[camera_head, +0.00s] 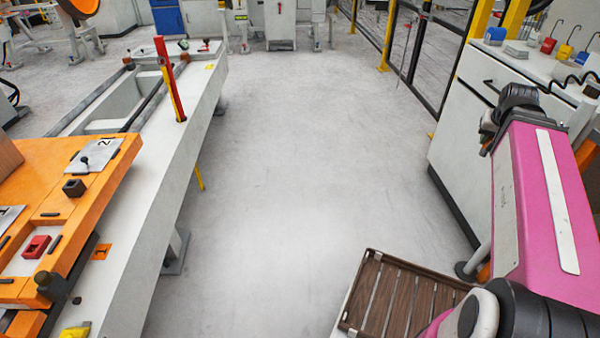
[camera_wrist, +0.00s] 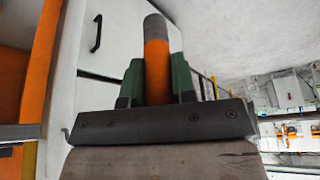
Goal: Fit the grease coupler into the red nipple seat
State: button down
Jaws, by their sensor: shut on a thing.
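In the wrist view my gripper (camera_wrist: 158,82) is shut on the grease coupler (camera_wrist: 157,60), an orange cylinder with a grey end, held between two dark green fingers. The coupler sticks out past the fingertips. In the head view I cannot clearly make out the gripper or the coupler; my pink arm is at the right. The red nipple seat (camera_head: 37,246) is a small red block with a dark opening, on the orange fixture (camera_head: 118,160) at the left. The gripper is well apart from it. A dark square block (camera_head: 75,188) stands behind the red seat.
The fixture lies on a long pale gantry beam (camera_head: 150,200) with a red upright post (camera_head: 169,80). A white cabinet (camera_head: 460,140) stands at the right, close to my arm. A brown slatted tray (camera_head: 400,300) is at the front. The grey floor between is clear.

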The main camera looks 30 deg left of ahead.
aim_at(37, 246)
jog(key=j+u, duration=0.15)
jog(key=u, duration=3.25)
jog(key=i+l, duration=0.1)
jog(key=i, duration=0.3)
jog(key=i+l+u, duration=0.15)
jog(key=i, duration=0.25)
jog(key=i+l, duration=0.15)
jog(key=i, duration=0.2)
jog(key=j+u, duration=0.05)
